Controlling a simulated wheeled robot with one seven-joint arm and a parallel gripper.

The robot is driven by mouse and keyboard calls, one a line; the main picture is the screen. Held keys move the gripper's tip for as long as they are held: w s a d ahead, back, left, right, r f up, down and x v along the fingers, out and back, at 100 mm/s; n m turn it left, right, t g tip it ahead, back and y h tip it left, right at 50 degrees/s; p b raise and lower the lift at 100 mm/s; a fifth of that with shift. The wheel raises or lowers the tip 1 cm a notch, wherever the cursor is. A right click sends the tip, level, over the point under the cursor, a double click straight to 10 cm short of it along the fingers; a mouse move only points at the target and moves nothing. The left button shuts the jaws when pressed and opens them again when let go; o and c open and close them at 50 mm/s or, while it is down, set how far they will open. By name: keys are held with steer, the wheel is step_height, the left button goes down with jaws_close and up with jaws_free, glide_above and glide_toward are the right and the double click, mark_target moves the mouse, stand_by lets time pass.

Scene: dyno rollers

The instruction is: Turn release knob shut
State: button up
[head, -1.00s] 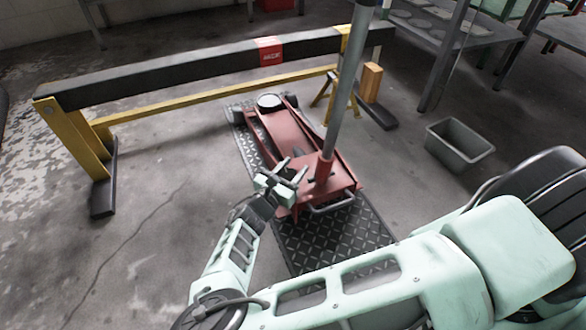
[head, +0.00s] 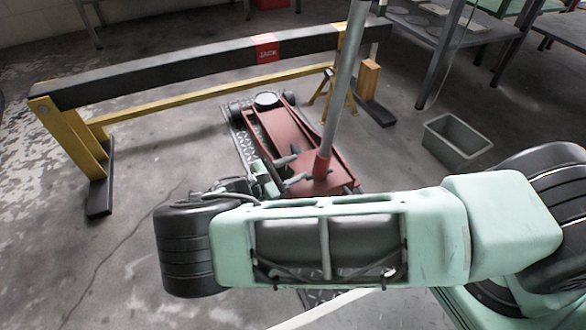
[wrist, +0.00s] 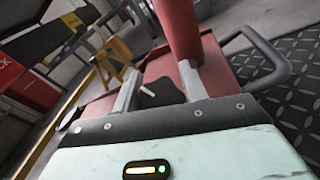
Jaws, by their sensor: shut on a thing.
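The red floor jack (head: 285,135) stands on the floor with its grey handle pole (head: 345,85) rising from a red socket (head: 322,166). My gripper (head: 294,170) is at the near left side of that socket. In the wrist view its two pale fingers (wrist: 160,84) sit either side of the dark release knob (wrist: 168,93), which carries a small white mark, and they are shut on it. The red socket (wrist: 178,25) rises just beyond. The knob's far side is hidden, and I cannot make the knob out clearly in the head view.
A black beam (head: 200,65) on yellow legs spans behind the jack. A grey bin (head: 457,141) stands at the right on the floor. The treadplate mat (wrist: 290,75) lies under the jack. Open floor lies to the left.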

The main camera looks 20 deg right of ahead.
steer(key=shift+s+d+m+g, duration=0.1)
steer(key=shift+d+m+g, duration=0.05)
steer(key=shift+m+g, duration=0.6)
steer(key=shift+s+d+m+g, duration=0.1)
steer(key=shift+m+g, duration=0.55)
steer(key=shift+m, duration=0.1)
steer(key=shift+f+m+y, duration=0.1)
steer(key=shift+m+y, duration=0.2)
steer(key=o, duration=1)
steer(key=shift+a, duration=0.15)
steer(key=a+r+p, duration=0.2)
steer(key=a, duration=1.4)
steer(key=shift+a+r, duration=0.25)
steer(key=shift+a, duration=0.05)
steer(key=shift+s, duration=0.1)
